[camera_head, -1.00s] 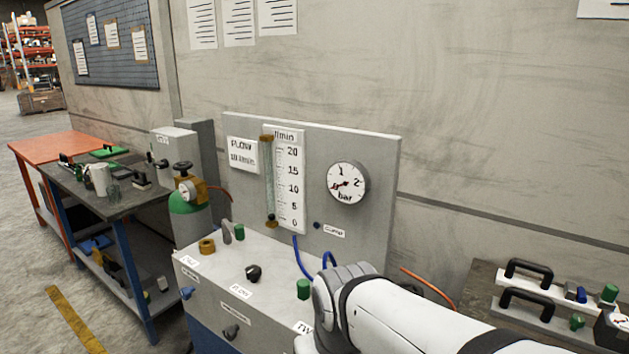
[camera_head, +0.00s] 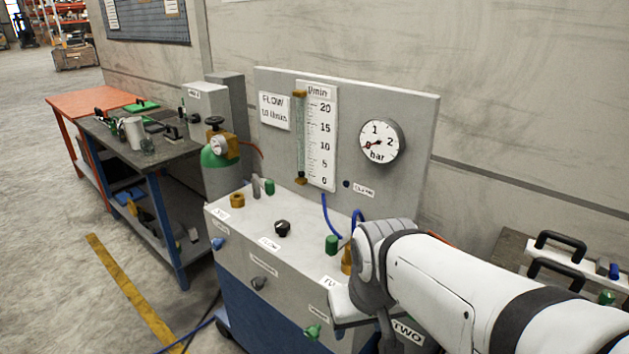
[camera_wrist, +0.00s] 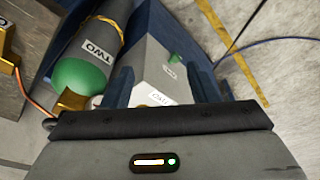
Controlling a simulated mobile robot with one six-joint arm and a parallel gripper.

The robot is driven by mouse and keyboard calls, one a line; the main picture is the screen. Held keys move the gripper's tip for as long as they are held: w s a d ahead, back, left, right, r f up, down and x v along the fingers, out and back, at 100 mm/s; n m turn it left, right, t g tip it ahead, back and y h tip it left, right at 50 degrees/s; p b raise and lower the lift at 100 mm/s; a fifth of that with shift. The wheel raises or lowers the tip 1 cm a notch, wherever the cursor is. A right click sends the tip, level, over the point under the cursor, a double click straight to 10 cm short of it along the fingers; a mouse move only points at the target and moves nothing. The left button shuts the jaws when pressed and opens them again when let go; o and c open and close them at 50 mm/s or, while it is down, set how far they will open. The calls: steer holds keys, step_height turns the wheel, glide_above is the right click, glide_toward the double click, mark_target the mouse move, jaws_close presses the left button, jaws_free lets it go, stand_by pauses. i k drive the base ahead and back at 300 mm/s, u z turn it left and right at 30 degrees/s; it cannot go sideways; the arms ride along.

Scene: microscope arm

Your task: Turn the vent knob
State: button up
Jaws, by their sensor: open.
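The pale cart (camera_head: 275,253) carries several knobs, and I cannot read which label says vent. Its front face has a blue knob (camera_head: 218,243) at left, a dark grey knob (camera_head: 258,283) in the middle and a green knob (camera_head: 313,331) at right. A black knob (camera_head: 282,228) sits on top behind a label. My gripper (camera_wrist: 169,82) is open and empty, its two fingers apart above the cart's end. In the head view my wrist hides the cart's right end.
A gauge board (camera_head: 415,165) stands at the cart's back with a dial (camera_head: 381,141) and flow tube. A green-topped cylinder (camera_head: 222,172) stands at left. Open floor (camera_head: 60,200) lies front left.

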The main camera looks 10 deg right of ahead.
mark_target(312, 333)
steer(key=u, duration=0.35)
steer(key=k, duration=0.95)
steer(key=u, duration=0.95)
steer(key=i, duration=0.4)
steer(key=z, duration=0.15)
